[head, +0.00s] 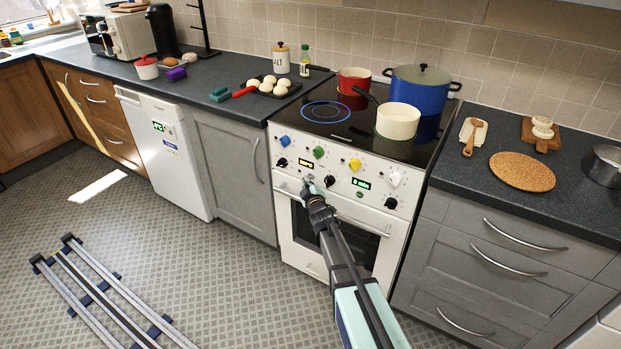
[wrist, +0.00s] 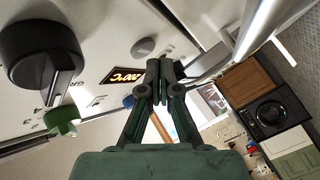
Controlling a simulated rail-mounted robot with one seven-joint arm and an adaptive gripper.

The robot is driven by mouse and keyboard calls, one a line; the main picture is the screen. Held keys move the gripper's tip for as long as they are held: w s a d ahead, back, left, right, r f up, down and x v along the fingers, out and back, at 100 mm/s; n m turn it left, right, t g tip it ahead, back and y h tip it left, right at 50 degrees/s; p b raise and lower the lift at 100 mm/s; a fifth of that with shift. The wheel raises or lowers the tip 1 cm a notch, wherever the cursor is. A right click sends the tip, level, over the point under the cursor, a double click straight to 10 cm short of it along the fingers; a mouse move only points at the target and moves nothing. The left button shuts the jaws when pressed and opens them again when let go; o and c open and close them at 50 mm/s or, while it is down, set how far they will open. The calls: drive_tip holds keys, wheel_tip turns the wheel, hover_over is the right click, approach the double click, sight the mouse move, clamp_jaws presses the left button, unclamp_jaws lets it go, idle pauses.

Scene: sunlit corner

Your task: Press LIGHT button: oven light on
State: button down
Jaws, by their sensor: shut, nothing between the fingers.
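The white oven (head: 345,194) has a control panel with coloured knobs above, black knobs below and two lit displays. My gripper (head: 307,183) is in front of the lower left part of the panel, just above the oven door handle. In the wrist view my gripper (wrist: 161,66) is shut and empty, its tips close to the panel. A round grey button (wrist: 143,47) lies just beyond the tips, beside the orange display (wrist: 125,75) reading 200°C. I cannot read a LIGHT label or tell whether the tips touch the panel. The oven window (head: 350,238) looks dark.
A black knob (wrist: 40,55) and a green knob (wrist: 62,118) stick out near the fingers. The door handle (wrist: 262,30) is on their other side. Pots, including a cream pot (head: 398,122), stand on the hob. The floor in front is mostly clear.

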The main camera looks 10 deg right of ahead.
drive_tip(key=shift+w+d, duration=0.1)
drive_tip(key=shift+w, duration=0.05)
idle(0.4)
drive_tip(key=shift+w+d, duration=0.2)
drive_tip(key=shift+w+d+p, duration=0.1)
drive_tip(key=shift+p, duration=0.2)
idle(0.4)
drive_tip(key=shift+f+b, duration=0.1)
drive_tip(key=shift+b, duration=0.25)
drive_tip(key=shift+s+a+b, duration=0.4)
drive_tip(key=shift+s+b, duration=0.05)
drive_tip(key=shift+b, duration=0.2)
drive_tip(key=s+a+b, duration=0.4)
drive_tip(key=b, duration=0.7)
drive_tip(key=shift+s, duration=0.15)
